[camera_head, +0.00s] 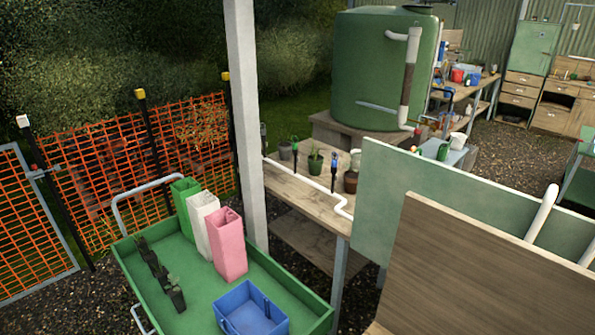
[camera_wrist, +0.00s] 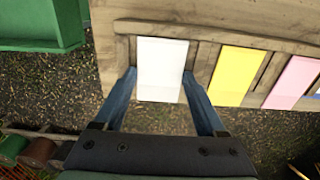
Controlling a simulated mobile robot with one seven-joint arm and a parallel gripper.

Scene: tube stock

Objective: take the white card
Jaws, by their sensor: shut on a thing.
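The white card (camera_wrist: 160,62) stands in a wooden rack in the wrist view, first in a row of coloured cards. My gripper (camera_wrist: 159,75) has a blue finger at each side edge of the card and is shut on it. The card's lower end reaches between the fingers, and its upper end is still against the rack. Neither the card nor my gripper can be made out in the head view.
A yellow card (camera_wrist: 233,76) and a pink card (camera_wrist: 291,82) stand right of the white one, the yellow close to my right finger. In the head view, a green cart (camera_head: 190,300) holds green, white and pink upright boxes and a blue crate (camera_head: 252,312).

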